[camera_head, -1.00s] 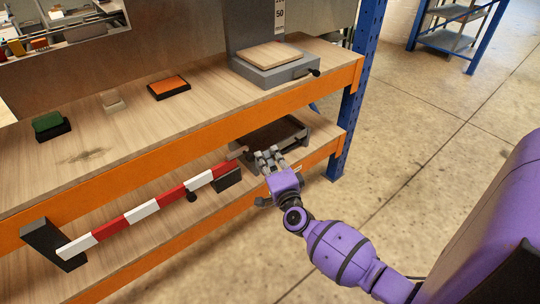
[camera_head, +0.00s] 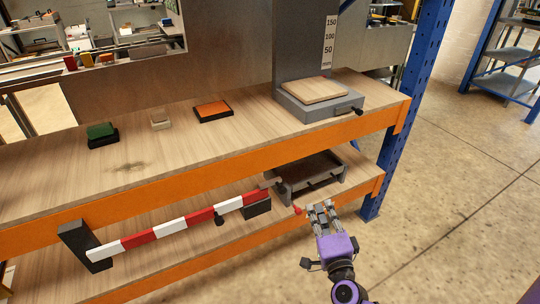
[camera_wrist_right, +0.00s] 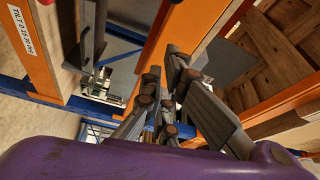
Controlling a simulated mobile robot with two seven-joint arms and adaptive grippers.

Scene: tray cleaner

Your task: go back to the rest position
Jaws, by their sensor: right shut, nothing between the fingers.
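My right gripper (camera_head: 322,216) is purple with grey fingers. It is shut and empty, in front of the lower shelf at the right end of the bench in the head view. In the right wrist view its fingers (camera_wrist_right: 170,100) are close together with nothing between them. My left gripper is not in view.
A dark tray (camera_head: 312,176) sits on the lower shelf just behind my right gripper. A red-and-white barrier bar (camera_head: 172,226) runs along the shelf front. The orange upper shelf edge (camera_head: 200,175) and blue post (camera_head: 405,110) are close. Open floor (camera_head: 450,200) lies to the right.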

